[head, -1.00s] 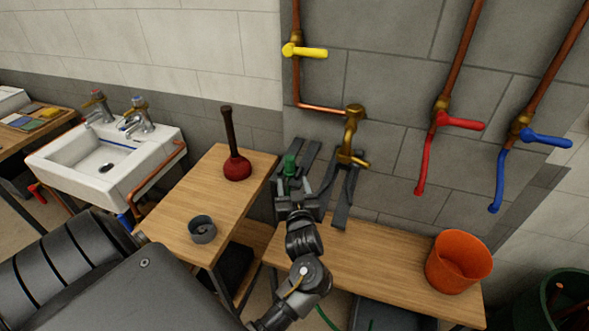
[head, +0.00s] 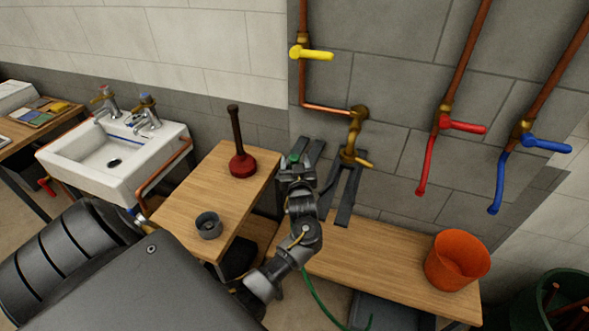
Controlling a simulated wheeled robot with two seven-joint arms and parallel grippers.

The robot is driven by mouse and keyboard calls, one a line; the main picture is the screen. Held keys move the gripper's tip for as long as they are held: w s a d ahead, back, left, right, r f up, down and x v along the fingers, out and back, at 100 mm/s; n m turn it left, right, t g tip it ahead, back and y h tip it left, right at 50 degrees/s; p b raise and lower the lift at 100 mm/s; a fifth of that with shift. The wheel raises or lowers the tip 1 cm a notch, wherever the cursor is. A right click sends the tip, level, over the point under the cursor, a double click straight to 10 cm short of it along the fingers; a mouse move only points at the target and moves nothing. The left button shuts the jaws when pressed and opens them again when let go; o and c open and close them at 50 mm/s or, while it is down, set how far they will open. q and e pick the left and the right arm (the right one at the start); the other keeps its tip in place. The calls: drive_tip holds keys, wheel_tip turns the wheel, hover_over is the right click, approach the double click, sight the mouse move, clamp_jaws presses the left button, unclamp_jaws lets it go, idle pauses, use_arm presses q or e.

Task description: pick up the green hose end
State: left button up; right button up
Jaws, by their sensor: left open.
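The green hose end (head: 293,158) shows only as a small green tip just beyond my left gripper, by the dark metal bracket at the wall. The gripper and wrist hide the rest of it. My left gripper (head: 296,170) is open and right at the hose end, with its fingers close around or beside it; I cannot tell which. A thin green hose (head: 316,296) hangs below the bench edge near my left arm. My right gripper is not in view.
A brass tap (head: 353,140) stands on the wall above dark brackets (head: 346,195). An orange bucket (head: 457,261) stands on the bench's right end. A red plunger (head: 242,163) and a grey cup (head: 208,225) are on the left bench. The bench middle is clear.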

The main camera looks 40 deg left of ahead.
sight(295, 157)
use_arm(q)
drive_tip(key=shift+w+a, duration=0.2)
drive_tip(key=shift+d, duration=0.1)
drive_tip(key=shift+c, duration=0.5)
drive_tip(key=c, duration=1)
drive_tip(key=shift+r+p, duration=0.8)
wheel_tip(295, 157, up, 3)
drive_tip(key=p, duration=0.2)
drive_tip(key=shift+f+p, duration=0.2)
drive_tip(key=shift+p, duration=0.1)
drive_tip(key=s+d+r+p, duration=0.6)
drive_tip(key=s+r+p, duration=0.1)
drive_tip(key=s, duration=0.5)
drive_tip(key=shift+s+d+r, duration=0.2)
drive_tip(key=shift+r, duration=0.7)
